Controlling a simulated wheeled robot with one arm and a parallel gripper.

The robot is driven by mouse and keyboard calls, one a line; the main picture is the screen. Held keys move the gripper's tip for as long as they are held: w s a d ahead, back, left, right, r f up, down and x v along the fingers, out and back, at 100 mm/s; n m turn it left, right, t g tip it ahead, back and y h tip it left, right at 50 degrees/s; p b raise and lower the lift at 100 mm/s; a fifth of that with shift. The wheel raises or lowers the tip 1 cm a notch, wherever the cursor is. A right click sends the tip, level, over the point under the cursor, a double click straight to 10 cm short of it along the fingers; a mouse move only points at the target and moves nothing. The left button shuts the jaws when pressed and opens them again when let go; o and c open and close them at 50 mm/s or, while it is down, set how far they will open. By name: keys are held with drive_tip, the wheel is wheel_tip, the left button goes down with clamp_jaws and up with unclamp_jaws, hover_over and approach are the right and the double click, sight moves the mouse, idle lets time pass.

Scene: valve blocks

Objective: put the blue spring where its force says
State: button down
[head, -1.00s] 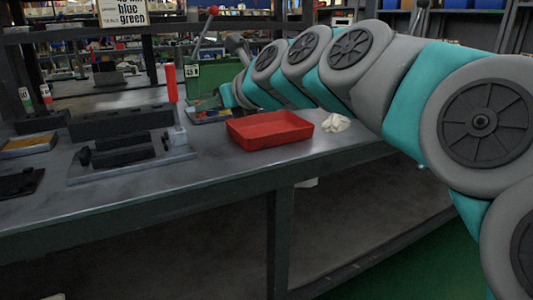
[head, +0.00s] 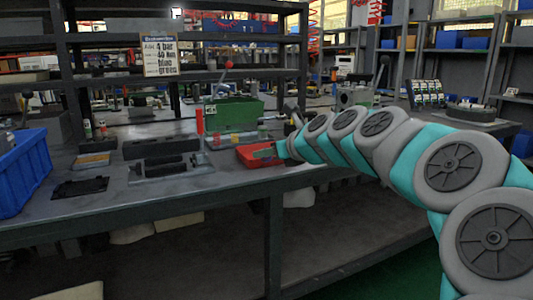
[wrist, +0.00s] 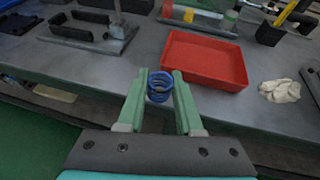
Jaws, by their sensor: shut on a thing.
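In the wrist view a blue spring (wrist: 159,87) stands between the two green fingers of my gripper (wrist: 159,79), which is shut on it. It is held near the front edge of the grey bench. In the head view my gripper (head: 266,152) is small, in front of the red tray, and the spring cannot be made out. A sign (head: 164,56) on the rack carries several lines, among them "4 bar", "blue" and "green"; its finer print is hard to read. A green device (head: 233,113) with a red-knobbed lever stands behind the tray.
A red tray (wrist: 204,62) lies ahead and right of my gripper, with a crumpled white cloth (wrist: 280,91) beside it. Black blocks on a grey plate (wrist: 88,33) are at left. A blue bin (head: 22,172) stands at the bench's left end. Bare bench (head: 120,199) runs along the front.

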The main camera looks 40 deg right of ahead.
drive_tip(key=w+d, duration=0.3)
drive_tip(key=w, duration=0.1)
drive_tip(key=w+d+f, duration=0.1)
drive_tip(key=w+d, duration=0.2)
drive_tip(key=w, duration=0.1)
drive_tip(key=w+d, duration=0.3)
drive_tip(key=w, duration=0.1)
drive_tip(key=shift+d+f+p, duration=0.3)
drive_tip(key=shift+d+p, duration=0.1)
drive_tip(key=shift+w+f, duration=0.15)
drive_tip(key=shift+w, duration=0.05)
drive_tip(key=shift+f, duration=1.55)
drive_tip(key=shift+f, duration=0.2)
drive_tip(key=c, duration=0.6)
unclamp_jaws()
drive_tip(key=shift+o, duration=0.2)
drive_tip(key=shift+r, duration=0.1)
